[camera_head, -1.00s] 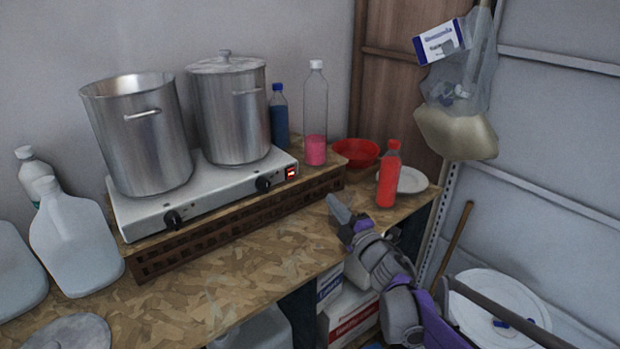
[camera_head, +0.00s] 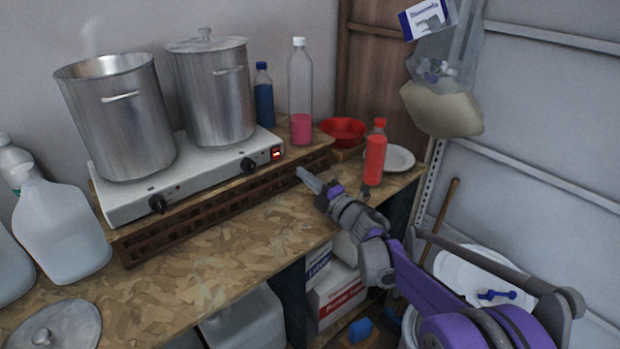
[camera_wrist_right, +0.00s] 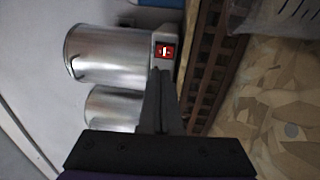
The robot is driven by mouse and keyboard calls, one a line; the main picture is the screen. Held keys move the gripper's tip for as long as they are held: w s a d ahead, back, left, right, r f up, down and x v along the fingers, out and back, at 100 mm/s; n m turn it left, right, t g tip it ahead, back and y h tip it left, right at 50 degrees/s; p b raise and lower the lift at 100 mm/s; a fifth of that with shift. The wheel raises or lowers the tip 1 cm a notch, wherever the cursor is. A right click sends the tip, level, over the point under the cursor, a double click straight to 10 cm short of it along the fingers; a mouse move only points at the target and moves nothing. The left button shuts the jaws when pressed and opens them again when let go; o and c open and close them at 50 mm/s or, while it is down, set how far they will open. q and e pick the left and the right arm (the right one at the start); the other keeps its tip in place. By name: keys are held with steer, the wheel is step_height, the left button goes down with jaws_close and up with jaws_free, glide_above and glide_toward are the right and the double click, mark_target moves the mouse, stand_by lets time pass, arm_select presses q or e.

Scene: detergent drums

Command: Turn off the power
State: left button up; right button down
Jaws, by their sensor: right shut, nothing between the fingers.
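A white double hot plate (camera_head: 130,200) with two black knobs stands on a brown slatted rack on the bench. Its red power switch (camera_head: 277,154) is at the right end of the front face and looks lit. The switch also shows in the right wrist view (camera_wrist_right: 165,50), just beyond my fingertips. My right gripper (camera_head: 308,180) is shut and empty, to the right of and below the switch, apart from it in the head view. My left gripper is not in view.
An open steel pot (camera_head: 120,120) and a lidded pot (camera_head: 212,95) stand on the hot plate. A blue bottle (camera_head: 264,100), a clear bottle with pink liquid (camera_head: 300,100), a red bowl (camera_head: 343,131) and a red bottle (camera_head: 375,155) are nearby. The bench front is mostly clear.

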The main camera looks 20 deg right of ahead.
mark_target(277, 150)
steer(key=p+x, duration=0.1)
steer(key=x, duration=0.8)
steer(key=shift+w, duration=0.15)
steer(key=shift+w+a+r, duration=0.15)
steer(key=shift+w+r, duration=0.15)
steer(key=shift+r, duration=0.1)
steer(key=shift+s+r, duration=0.2)
steer(key=shift+r, duration=0.1)
steer(key=shift+w, duration=0.1)
